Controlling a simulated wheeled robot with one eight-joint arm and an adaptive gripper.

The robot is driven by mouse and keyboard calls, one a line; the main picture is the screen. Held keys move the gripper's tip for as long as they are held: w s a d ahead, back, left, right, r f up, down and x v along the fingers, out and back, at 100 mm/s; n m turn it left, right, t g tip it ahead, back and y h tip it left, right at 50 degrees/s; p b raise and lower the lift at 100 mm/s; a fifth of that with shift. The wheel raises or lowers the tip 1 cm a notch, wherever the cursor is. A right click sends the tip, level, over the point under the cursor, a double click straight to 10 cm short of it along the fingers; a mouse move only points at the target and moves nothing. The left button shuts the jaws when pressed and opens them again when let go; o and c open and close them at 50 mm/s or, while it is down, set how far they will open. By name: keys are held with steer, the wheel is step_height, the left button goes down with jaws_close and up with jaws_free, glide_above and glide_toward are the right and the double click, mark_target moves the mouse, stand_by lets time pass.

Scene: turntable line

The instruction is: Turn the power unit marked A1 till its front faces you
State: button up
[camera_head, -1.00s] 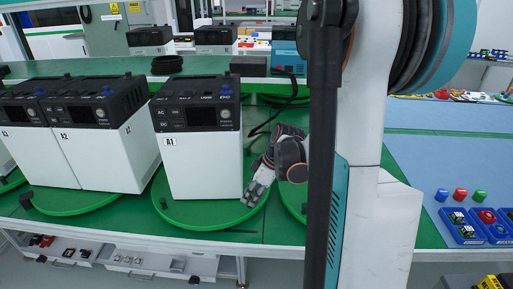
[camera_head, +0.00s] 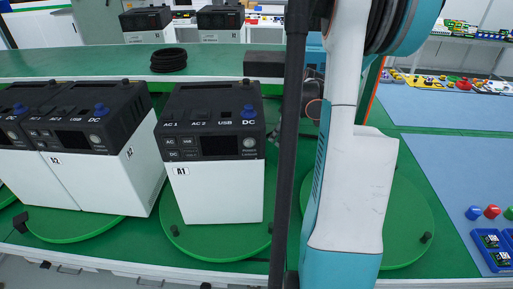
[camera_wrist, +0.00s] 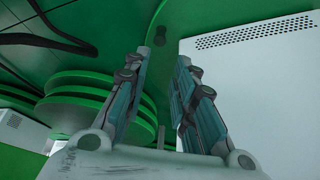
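The power unit marked A1 (camera_head: 222,192) stands upright on a round green turntable (camera_head: 205,239). Its black control panel with the blue knob and its white front with the A1 label face my head camera, nearly square on. My gripper (camera_wrist: 165,62) shows in the wrist view with its two fingers apart and nothing between them. A white panel with a vent grille (camera_wrist: 250,90) fills the right of that view, beside the right finger; I cannot tell for certain which unit it belongs to. In the head view my gripper is mostly hidden behind my arm, right of A1.
Two similar units, one marked A2 (camera_head: 90,185), stand close on the left. Another green turntable (camera_head: 405,235) lies empty behind my arm. A black cable coil (camera_head: 168,61) and a dark block (camera_head: 263,64) lie on the rear bench. Blue trays (camera_head: 492,250) are at the right.

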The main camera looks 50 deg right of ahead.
mark_target(266, 158)
steer(key=b+x, duration=0.4)
steer(key=x, duration=0.9)
steer(key=shift+w+f+b, duration=0.1)
steer(key=shift+f+b, duration=0.25)
steer(key=shift+b, duration=0.05)
jaws_close()
steer(key=shift+s, duration=1.35)
steer(key=shift+w, duration=0.2)
